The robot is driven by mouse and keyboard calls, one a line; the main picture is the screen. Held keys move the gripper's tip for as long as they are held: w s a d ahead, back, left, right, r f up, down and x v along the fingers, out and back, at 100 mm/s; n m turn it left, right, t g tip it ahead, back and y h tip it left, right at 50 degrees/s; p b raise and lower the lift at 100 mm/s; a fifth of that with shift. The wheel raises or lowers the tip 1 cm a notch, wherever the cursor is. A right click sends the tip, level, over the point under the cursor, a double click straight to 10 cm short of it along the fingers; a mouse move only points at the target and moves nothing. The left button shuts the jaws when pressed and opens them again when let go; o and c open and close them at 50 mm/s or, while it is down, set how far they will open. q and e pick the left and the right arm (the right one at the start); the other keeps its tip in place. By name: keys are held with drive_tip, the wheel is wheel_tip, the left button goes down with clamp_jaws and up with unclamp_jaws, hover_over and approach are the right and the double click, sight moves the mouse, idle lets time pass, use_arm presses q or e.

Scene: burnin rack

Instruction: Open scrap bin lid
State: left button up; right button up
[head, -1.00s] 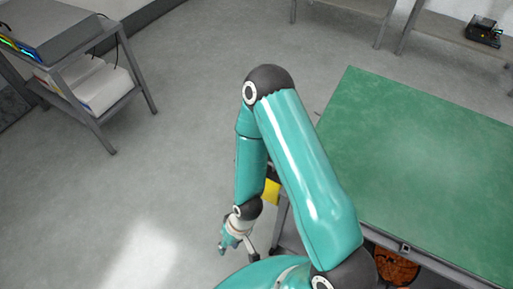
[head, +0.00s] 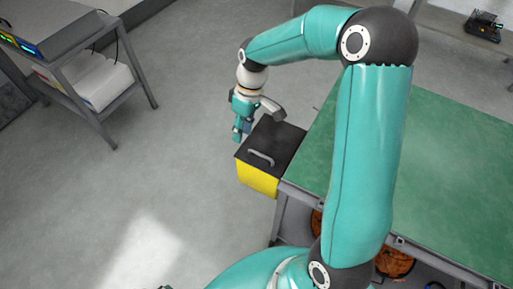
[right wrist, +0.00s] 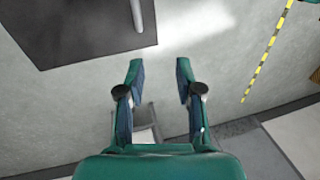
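The scrap bin (head: 258,180) is a yellow box at the left side of the green table in the head view. Its black lid (head: 282,138) lies flat on top, closed, with a grey bar handle (head: 261,158) near its front edge. My right gripper (head: 243,131) is at the lid's left edge in the picture, apart from the handle. In the right wrist view my right gripper (right wrist: 160,74) is open and empty, with floor between its fingers. The lid (right wrist: 75,25) and part of the handle (right wrist: 138,14) show there at upper left. My left gripper is not in view.
The green-topped table (head: 455,165) stands right of the bin, partly hidden by my right arm. A grey cart (head: 75,55) with equipment stands at upper left. The floor (head: 165,160) left of the bin is clear.

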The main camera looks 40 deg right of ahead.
drive_tip(key=a+r+v, duration=0.1)
drive_tip(key=a+v, duration=0.1)
drive_tip(key=v, duration=0.7)
hover_over(258, 148)
drive_tip(key=s, duration=0.1)
drive_tip(key=shift+n+h, duration=0.3)
drive_tip(key=f, duration=0.5)
drive_tip(key=s+a+f, duration=0.1)
drive_tip(key=f, duration=0.5)
drive_tip(key=a+f, duration=0.1)
drive_tip(key=f, duration=0.4)
drive_tip(key=shift+s+a+f, duration=0.2)
drive_tip(key=shift+s, duration=0.1)
clamp_jaws()
